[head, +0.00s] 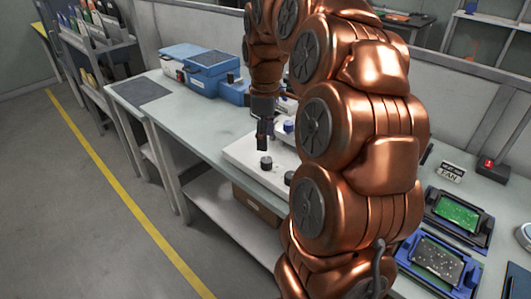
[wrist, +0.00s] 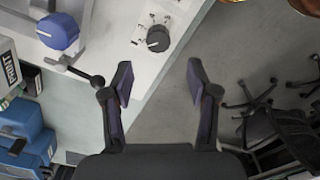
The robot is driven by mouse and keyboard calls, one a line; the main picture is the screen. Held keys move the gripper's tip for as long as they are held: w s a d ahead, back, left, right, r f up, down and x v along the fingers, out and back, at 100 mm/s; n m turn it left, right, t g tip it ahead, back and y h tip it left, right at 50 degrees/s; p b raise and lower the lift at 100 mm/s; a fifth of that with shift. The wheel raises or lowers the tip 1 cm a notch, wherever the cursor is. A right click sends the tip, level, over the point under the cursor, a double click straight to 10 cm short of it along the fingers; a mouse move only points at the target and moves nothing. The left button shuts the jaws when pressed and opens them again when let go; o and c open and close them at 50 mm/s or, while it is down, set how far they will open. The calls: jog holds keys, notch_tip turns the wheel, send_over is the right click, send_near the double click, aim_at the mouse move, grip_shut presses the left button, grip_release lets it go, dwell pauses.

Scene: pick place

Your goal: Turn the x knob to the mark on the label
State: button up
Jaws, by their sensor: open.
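A white panel (head: 238,152) lies on the workbench, partly hidden behind my arm in the head view. A round black knob (wrist: 158,39) with a pale pointer line and small printed marks around it sits on the panel in the wrist view. The label is too small to read, so I cannot tell which knob is x. In the head view a black knob (head: 266,162) stands near the panel's front edge, with another dark knob (head: 289,177) to its right. My gripper (wrist: 160,77) is open and empty, apart from the knobs; it also shows above the panel in the head view (head: 262,146).
A blue knob (wrist: 57,31) and a lever with a black ball (wrist: 97,80) are on the panel, left of my fingers. Circuit boards in holders (head: 455,213) lie at right. An office chair (wrist: 275,135) stands beyond the bench edge.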

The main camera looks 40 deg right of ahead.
aim_at(266, 160)
jog(key=shift+d+f, duration=0.1)
jog(key=shift+f, duration=3.7)
grip_shut()
